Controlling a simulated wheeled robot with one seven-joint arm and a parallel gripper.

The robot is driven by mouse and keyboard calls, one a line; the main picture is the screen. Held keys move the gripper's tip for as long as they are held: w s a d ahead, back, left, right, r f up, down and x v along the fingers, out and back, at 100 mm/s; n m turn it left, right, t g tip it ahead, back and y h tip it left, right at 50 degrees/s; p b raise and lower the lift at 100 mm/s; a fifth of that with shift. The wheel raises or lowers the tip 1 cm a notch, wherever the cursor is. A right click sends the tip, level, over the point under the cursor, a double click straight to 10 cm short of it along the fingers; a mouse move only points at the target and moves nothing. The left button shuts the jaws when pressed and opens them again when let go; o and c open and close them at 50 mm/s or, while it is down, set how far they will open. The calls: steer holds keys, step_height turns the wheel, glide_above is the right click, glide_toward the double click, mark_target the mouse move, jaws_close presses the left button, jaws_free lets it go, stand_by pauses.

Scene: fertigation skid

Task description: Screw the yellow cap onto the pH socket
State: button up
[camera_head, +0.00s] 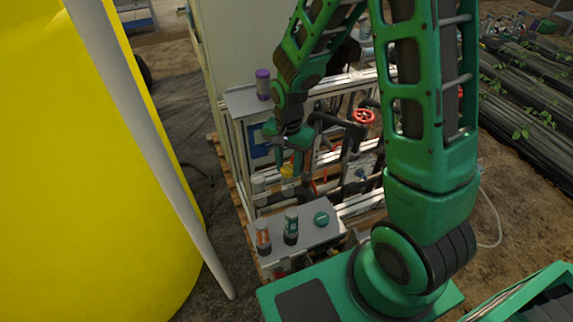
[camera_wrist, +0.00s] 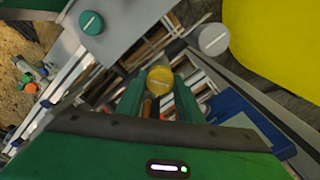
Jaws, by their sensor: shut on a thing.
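The yellow cap (camera_head: 287,172) is at the tips of my gripper (camera_head: 289,165), which points down over the skid's front part. I cannot make out the pH socket; the cap and fingers hide what is directly below. I cannot tell whether the cap touches anything beneath it.
A pale grey round cap (camera_wrist: 213,40) stands close by. A grey box (camera_head: 309,240) carries a teal disc (camera_head: 321,218) and two small bottles, one orange-banded (camera_head: 262,236), one green-topped (camera_head: 291,226). A purple-topped bottle (camera_head: 263,85) and red valve wheel (camera_head: 364,116) are behind. A yellow tank (camera_head: 70,180) stands left.

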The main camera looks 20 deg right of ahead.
steer(key=shift+d+m, duration=0.15)
steer(key=shift+m, duration=1.35)
steer(key=shift+m, duration=1.3)
steer(key=o, duration=1)
steer(key=shift+r, duration=0.1)
